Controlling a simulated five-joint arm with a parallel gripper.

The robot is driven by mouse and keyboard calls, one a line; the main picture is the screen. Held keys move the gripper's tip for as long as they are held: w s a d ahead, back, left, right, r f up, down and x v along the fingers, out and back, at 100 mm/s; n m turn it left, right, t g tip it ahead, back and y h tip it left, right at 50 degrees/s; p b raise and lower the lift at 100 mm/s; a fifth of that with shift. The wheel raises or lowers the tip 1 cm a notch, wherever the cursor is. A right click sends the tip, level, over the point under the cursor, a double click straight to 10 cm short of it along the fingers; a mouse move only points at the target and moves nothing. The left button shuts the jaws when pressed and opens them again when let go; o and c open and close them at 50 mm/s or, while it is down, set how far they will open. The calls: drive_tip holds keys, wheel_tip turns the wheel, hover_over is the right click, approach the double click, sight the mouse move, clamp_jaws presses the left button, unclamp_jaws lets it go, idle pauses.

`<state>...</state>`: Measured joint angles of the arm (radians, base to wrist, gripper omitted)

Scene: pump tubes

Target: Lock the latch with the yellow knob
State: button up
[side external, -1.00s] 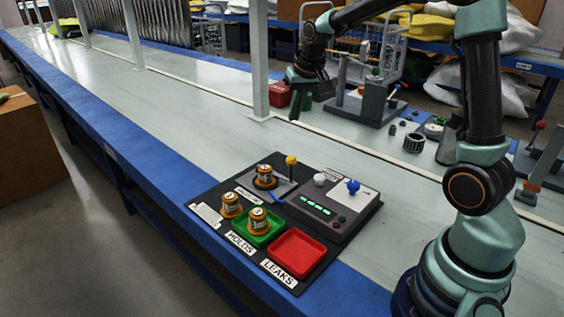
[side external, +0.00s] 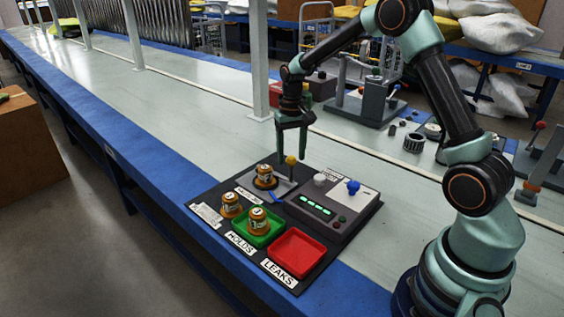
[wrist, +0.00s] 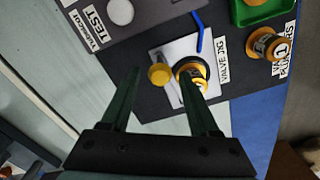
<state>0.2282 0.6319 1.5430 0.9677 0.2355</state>
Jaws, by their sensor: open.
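The latch's yellow knob (side external: 291,160) stands on a thin post at the back of the valve jig, beside an orange-and-black valve (side external: 265,178) seated on the jig plate. My gripper (side external: 292,151) points down just above the knob, its fingers open and empty. In the wrist view, the yellow knob (wrist: 159,75) lies between the two dark green fingers (wrist: 161,81), with the seated valve (wrist: 195,70) close to its right, partly behind the right finger. I cannot tell whether either finger touches the knob. A blue lever (side external: 277,198) also sits at the jig.
A grey test box (side external: 340,213) with white and blue knobs and green lights stands right of the jig. Two valves are in front, one in the green tray (side external: 266,239). The red tray (side external: 295,253) is empty. Bare bench (side external: 190,130) lies to the left.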

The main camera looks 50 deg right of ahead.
drive_tip(key=shift+f, duration=2.5)
clamp_jaws()
